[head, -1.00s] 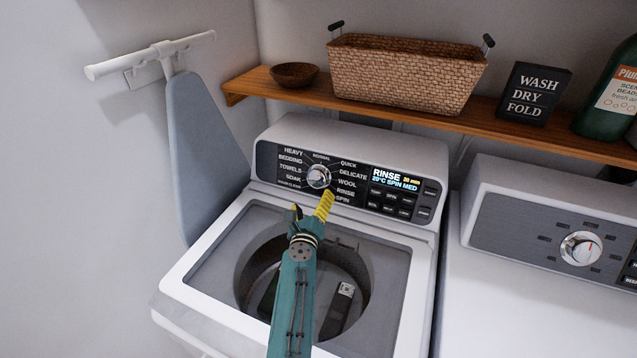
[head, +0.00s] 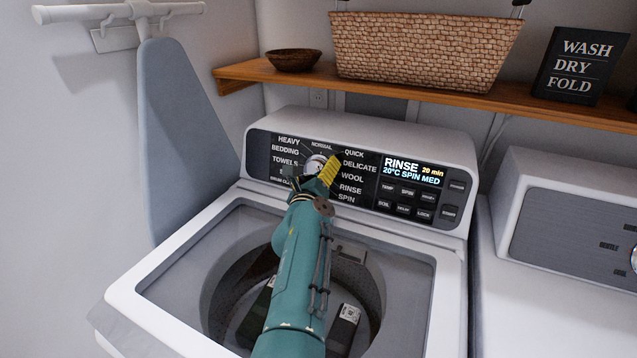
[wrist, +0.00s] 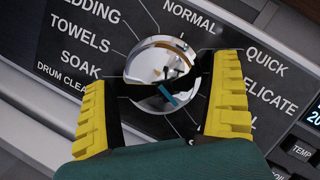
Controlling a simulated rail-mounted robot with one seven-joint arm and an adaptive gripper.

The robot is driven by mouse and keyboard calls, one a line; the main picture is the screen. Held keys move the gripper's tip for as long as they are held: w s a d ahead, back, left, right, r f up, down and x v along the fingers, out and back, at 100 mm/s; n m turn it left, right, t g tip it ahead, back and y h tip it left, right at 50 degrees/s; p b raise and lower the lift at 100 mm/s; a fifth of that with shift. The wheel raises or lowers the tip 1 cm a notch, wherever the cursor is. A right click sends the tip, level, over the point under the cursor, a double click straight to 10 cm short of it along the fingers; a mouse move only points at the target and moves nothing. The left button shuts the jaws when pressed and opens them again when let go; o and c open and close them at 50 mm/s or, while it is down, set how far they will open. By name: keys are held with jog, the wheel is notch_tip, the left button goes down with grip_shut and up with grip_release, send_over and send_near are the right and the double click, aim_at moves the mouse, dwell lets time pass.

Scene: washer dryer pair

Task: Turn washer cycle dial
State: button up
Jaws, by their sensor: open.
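The washer cycle dial (wrist: 162,72) is a round chrome knob on the dark control panel of the washer (head: 150,265). It also shows in the head view (head: 315,163), partly hidden behind my gripper. My gripper (wrist: 165,98) is open, with its yellow-padded fingers on the left and right of the dial. The dial shows between the fingers with gaps at both sides; I cannot tell how deep the fingers reach. Cycle names ring the dial. The display (head: 413,172) reads RINSE, 20 min, 20°C SPIN MED.
The washer's open tub lies below my arm. A wooden shelf (head: 430,101) above holds a wicker basket (head: 425,50), a bowl (head: 293,60) and a WASH DRY FOLD sign (head: 577,66). An ironing board (head: 185,130) hangs at left; the dryer (head: 560,215) stands at right.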

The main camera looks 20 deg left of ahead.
jog(key=shift+r, duration=0.1)
jog(key=c, duration=1.2)
